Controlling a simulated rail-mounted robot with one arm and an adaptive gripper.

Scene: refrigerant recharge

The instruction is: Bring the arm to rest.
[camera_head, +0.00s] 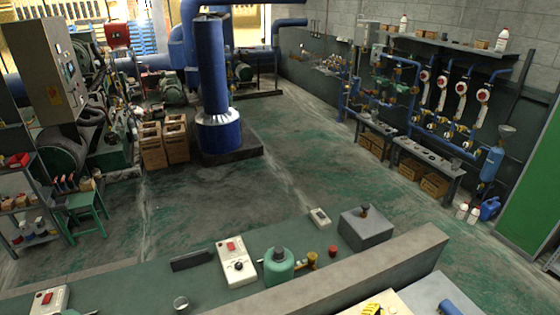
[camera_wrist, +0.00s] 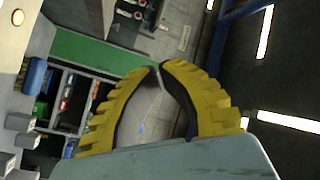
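My gripper (camera_wrist: 159,67) shows in the wrist view. Its two yellow ribbed fingers curve inward and their tips meet, with nothing held between them. Grey background shows through the gap below the tips. A pale grey-blue part of my gripper fills the bottom of that view. In the head view, a yellow and black piece (camera_head: 374,309) shows at the bottom edge; I cannot tell if it is part of my gripper.
The near bench holds a white control box (camera_head: 236,262), a green canister (camera_head: 279,266) and a grey block (camera_head: 363,228). A blue column (camera_head: 213,85) stands mid-room. Open floor (camera_head: 300,180) lies beyond the bench. Shelves (camera_wrist: 70,100) show left in the wrist view.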

